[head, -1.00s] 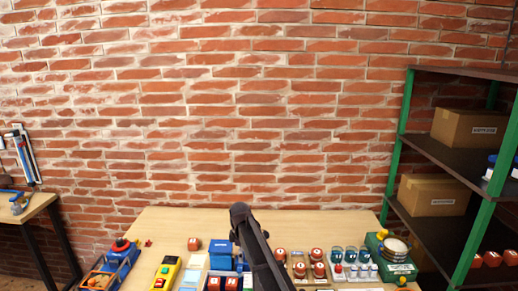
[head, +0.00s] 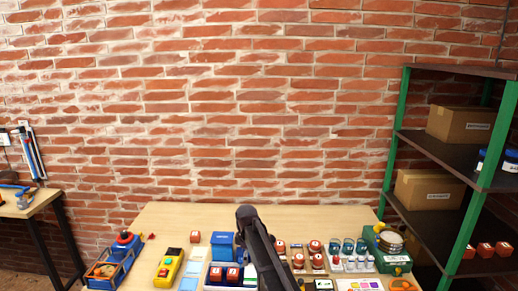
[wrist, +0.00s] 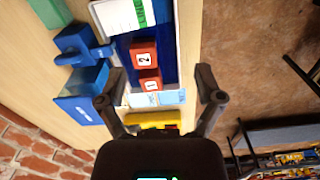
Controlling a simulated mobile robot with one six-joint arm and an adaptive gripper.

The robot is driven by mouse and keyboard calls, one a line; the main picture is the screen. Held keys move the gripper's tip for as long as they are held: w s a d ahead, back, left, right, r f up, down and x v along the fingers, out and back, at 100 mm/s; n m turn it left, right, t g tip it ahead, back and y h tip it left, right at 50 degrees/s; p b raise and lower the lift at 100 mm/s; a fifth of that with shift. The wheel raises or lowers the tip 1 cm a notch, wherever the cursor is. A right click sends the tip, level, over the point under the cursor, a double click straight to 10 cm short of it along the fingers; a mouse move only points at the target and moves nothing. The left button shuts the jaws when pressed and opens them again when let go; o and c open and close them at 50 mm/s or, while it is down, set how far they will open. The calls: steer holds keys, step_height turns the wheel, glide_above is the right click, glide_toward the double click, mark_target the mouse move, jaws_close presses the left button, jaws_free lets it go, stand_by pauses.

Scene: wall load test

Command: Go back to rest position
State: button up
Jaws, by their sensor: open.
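My gripper (wrist: 160,85) is open and empty in the wrist view, its two fingers spread over the front edge of the table. Two red numbered blocks, 2 (wrist: 145,56) and 1 (wrist: 150,81), sit in a blue tray (wrist: 167,42) below and beyond the fingers. In the head view my dark arm rises over the middle of the table (head: 175,215); its fingertips cannot be made out there.
A blue box (head: 222,245) and a yellow control box (head: 168,268) stand left of my arm. A green-framed shelf (head: 397,140) flanks the table. Brick wall (head: 200,110) lies behind.

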steer(key=s+d+f+m+b, duration=0.3)
steer(key=s+d+m, duration=0.5)
steer(key=s+d, duration=0.2)
steer(key=s+d+f+m+b, duration=0.3)
steer(key=s+d+m, duration=0.5)
steer(key=s+d, duration=0.3)
steer(key=s, duration=0.3)
steer(key=shift+s+f+m, duration=0.25)
steer(key=shift+s+m, duration=0.05)
steer(key=shift+s, duration=0.05)
